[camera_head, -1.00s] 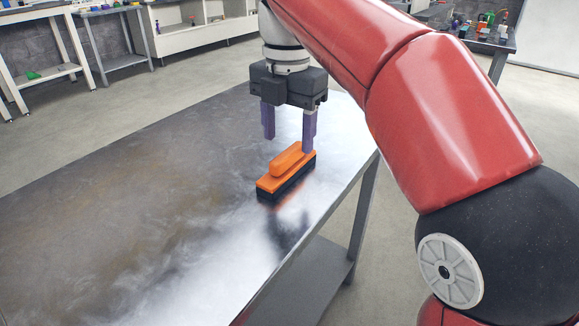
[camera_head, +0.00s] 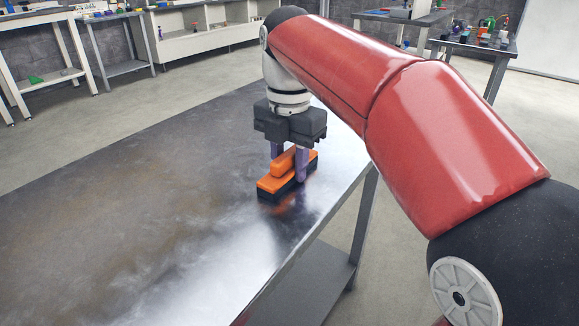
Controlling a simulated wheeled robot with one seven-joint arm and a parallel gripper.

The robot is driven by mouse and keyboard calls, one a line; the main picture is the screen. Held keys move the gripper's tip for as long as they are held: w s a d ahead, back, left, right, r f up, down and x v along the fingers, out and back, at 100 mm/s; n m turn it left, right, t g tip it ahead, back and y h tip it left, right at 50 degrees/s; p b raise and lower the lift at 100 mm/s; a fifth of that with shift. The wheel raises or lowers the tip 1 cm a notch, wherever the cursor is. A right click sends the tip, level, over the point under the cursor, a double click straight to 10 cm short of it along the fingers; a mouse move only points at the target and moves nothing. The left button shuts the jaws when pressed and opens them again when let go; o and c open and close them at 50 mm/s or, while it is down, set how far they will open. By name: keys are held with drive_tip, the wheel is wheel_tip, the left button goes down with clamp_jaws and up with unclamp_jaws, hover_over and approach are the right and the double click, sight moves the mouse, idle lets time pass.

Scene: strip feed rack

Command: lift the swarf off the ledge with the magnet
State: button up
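An orange block with a black base (camera_head: 268,188) and a raised orange handle sits on the dark metal table; I take it to be the magnet. My gripper (camera_head: 289,168) points straight down over it. Its two purple fingers straddle the raised handle, one at the back left and one at the front right, and appear closed against it. The black base still appears to rest on the table top. The back finger is partly hidden behind the handle. I cannot make out any swarf or a separate ledge in this view.
The brushed metal table (camera_head: 130,215) is otherwise bare, with wide free room left of the block. Its right edge runs close beside the block, above a lower shelf (camera_head: 310,285). Benches with small items stand farther back.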

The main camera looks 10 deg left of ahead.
sight(290, 151)
drive_tip(key=c, duration=0.5)
wheel_tip(290, 151, up, 10)
drive_tip(key=shift+p, duration=0.85)
